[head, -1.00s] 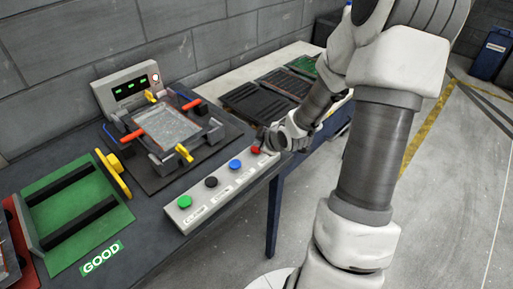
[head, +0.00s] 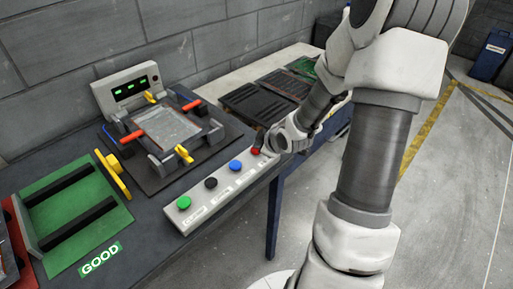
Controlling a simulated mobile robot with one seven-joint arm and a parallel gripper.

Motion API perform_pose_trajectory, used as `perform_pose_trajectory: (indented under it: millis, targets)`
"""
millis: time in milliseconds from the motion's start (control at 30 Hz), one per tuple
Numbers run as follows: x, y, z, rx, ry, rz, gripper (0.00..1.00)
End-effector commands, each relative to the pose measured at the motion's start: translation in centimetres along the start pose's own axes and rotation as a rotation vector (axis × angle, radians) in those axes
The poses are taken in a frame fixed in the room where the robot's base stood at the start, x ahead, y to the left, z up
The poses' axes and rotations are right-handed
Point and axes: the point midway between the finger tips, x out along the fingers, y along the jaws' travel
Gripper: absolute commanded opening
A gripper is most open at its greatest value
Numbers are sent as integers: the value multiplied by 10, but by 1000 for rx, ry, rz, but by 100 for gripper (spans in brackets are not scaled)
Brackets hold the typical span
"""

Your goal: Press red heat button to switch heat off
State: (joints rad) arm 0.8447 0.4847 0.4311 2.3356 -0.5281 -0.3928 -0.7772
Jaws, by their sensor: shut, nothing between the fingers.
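The red button (head: 256,151) is at the far right end of a pale button panel (head: 214,206) along the table's front edge. My gripper (head: 263,146) is shut and empty, with its tip right at the red button. I cannot tell whether it touches the button or is just above it, because the gripper partly covers that spot. A grey display box (head: 126,98) behind the fixture shows green readouts. The small round lamp (head: 154,79) at its right looks dark.
Blue (head: 235,165), black (head: 211,182) and green (head: 184,202) buttons sit left of the red one. A clamping fixture (head: 165,135) with yellow and orange handles stands behind the panel. A green tray marked GOOD (head: 75,237) is at left. Dark trays (head: 258,103) lie on the table behind.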

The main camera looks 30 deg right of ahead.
Motion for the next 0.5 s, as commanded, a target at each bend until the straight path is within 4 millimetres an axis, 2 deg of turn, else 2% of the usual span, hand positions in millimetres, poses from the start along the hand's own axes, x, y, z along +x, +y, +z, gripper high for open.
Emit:
perform_pose_trajectory:
  millis: [200, 500]
  targets:
    - [-10, 7, -7, -1, -1, -1, 0]
    - [-11, 8, -7, 0, -1, 0, 0]
